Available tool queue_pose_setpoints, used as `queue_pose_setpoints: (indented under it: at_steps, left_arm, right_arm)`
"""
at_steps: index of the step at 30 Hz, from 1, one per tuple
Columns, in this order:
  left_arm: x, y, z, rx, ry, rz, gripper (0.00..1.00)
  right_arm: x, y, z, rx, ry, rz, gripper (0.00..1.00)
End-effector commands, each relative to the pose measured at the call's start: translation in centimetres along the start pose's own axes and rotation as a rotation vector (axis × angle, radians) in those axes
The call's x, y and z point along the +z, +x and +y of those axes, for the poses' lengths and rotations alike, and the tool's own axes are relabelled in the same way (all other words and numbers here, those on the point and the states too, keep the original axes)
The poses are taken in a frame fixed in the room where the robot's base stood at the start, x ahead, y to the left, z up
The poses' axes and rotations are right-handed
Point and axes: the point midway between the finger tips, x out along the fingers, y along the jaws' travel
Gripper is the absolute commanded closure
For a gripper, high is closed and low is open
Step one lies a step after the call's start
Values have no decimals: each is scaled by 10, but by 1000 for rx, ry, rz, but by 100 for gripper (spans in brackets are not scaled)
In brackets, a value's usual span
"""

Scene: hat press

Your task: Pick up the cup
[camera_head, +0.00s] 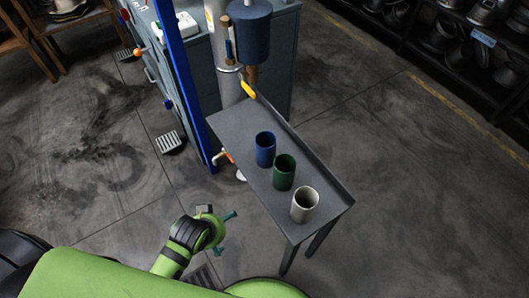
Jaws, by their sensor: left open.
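Three cups stand upright in a row on a small dark side table (235,122). The blue cup (265,150) is farthest, the green cup (284,173) is in the middle, and the white cup (304,206) is nearest the front right end. My left gripper (222,232) is open, low and to the left of the table's front edge, apart from all three cups. Its fingers show small and partly foreshortened. My right gripper is not in view.
The table has a raised rim along its right side. A blue post (183,80) and a grey machine column (222,55) stand behind its left end. Foot pedals (168,141) lie on the floor at left. Shelves with dark pots (480,45) line the upper right. Floor right of the table is clear.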

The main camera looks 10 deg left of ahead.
Motion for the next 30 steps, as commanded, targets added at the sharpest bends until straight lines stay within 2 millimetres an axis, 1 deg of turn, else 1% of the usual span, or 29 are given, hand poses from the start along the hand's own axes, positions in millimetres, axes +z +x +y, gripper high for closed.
queue_pose_setpoints:
  at_steps: [1,2,3,6,9,15,18,21,25,30]
  left_arm:
    - [-22,-9,-2,-9,2,65,0]
    - [-36,-14,-2,-12,2,107,0]
    - [-54,-18,-2,-15,1,166,0]
    - [-93,-22,1,-11,3,300,0]
    - [-123,-23,5,3,9,415,0]
    - [-175,-22,16,60,41,624,0]
    - [-194,-21,22,101,64,712,0]
    - [-206,-22,27,135,82,771,0]
    - [-214,-20,31,157,90,801,0]
    - [-226,-9,35,158,90,802,0]
  right_arm:
    - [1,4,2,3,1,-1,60]
    - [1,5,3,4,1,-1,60]
    - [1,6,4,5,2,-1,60]
    - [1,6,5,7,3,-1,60]
    - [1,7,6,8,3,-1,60]
    - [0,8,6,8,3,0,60]
    - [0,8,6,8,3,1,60]
    - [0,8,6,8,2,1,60]
    - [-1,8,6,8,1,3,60]
    - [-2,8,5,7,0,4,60]
